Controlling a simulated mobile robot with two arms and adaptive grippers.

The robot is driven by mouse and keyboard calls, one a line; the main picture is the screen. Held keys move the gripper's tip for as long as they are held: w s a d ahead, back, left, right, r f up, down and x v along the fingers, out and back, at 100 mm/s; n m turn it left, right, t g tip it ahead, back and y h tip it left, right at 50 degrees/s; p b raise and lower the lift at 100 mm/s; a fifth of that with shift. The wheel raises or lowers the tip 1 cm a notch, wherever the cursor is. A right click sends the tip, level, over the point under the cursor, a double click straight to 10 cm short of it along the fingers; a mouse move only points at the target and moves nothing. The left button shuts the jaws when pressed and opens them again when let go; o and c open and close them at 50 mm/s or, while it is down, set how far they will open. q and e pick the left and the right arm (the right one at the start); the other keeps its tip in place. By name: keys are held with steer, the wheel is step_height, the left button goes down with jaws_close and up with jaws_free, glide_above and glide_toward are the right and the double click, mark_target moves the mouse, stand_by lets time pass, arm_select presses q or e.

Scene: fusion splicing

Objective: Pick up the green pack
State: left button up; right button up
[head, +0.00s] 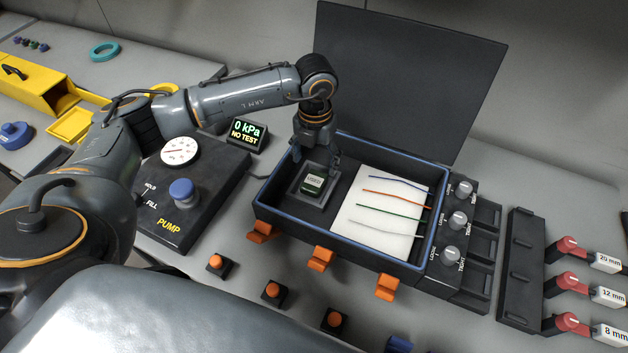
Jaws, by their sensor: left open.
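The green pack (313,186) is a small dark green block with a pale label on top. It sits in a dark square holder (302,199) at the left end of the open blue-rimmed box. My left gripper (316,163) is open and points down just above and behind the pack. Its fingers reach down near the pack's far side; I cannot tell whether they touch it. My right gripper is not in view.
The box's raised lid (405,75) stands behind the arm. A white card (378,238) with coloured fibres lies to the right of the pack. Orange latches (320,259) line the front wall. The pump unit (185,195) stands left, and knobs (458,220) stand right.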

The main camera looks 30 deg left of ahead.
mark_target(314, 181)
arm_select(q)
steer(key=f, duration=0.1)
steer(key=f+p, duration=0.1)
steer(key=f, duration=0.3)
steer(key=shift+s+f+p, duration=0.25)
steer(key=shift+s+p, duration=0.05)
steer(key=shift+p, duration=0.1)
steer(key=shift+f, duration=0.25)
steer(key=c, duration=1.1)
